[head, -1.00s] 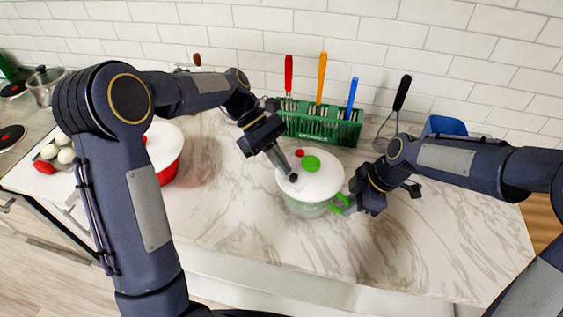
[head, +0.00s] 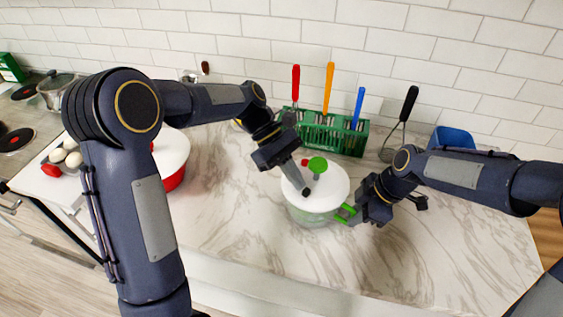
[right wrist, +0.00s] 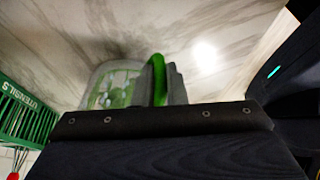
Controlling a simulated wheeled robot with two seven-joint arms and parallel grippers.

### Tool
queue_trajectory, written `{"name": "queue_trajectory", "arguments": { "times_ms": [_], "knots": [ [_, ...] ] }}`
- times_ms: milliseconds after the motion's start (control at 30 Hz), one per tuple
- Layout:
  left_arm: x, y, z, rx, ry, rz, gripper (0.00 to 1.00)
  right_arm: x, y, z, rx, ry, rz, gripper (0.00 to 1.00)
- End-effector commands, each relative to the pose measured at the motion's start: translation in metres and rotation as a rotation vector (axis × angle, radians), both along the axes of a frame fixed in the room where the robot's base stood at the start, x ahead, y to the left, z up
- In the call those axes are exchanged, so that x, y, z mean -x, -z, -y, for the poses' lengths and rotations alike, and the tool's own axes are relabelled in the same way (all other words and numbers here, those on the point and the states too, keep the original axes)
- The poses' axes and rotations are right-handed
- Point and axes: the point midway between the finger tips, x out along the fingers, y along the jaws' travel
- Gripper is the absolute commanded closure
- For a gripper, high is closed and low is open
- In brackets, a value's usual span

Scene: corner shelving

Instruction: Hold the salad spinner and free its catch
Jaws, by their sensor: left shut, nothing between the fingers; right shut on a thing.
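The salad spinner has a clear bowl (head: 312,217), a white lid (head: 328,188), a green knob (head: 317,165) standing up on a short stem and a small red button (head: 305,162). Its green side handle (head: 345,212) is at the right. My right gripper (head: 355,211) is shut on that handle; the right wrist view shows the handle (right wrist: 158,80) between the fingers and the bowl (right wrist: 113,87) behind. My left gripper (head: 304,190) is shut and empty, its tip at the lid near the knob; I cannot tell whether it touches.
A green utensil rack (head: 330,137) with red, orange and blue handles stands behind the spinner. A red bowl (head: 174,181) with a white lid is at the left. The front right counter is clear.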

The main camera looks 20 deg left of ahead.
Motion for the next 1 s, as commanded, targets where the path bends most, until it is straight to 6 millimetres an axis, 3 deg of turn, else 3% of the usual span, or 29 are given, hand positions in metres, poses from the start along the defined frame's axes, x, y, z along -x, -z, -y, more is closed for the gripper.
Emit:
{"name": "queue_trajectory", "arguments": {
  "times_ms": [233, 600, 1000],
  "knots": [
    [-0.017, 0.001, -0.036, -0.002, -0.006, 0.0, 1.0, 0.0, -0.001, -0.001, -0.002, -0.002, 0.0, 1.0],
    [-0.039, -0.056, -0.087, -0.002, -0.004, 0.003, 1.0, 0.0, -0.001, -0.001, -0.002, -0.001, 0.001, 1.0],
    [-0.043, -0.071, -0.1, -0.001, -0.001, -0.001, 1.0, 0.0, -0.001, -0.001, -0.003, 0.0, 0.003, 1.0]
  ]
}}
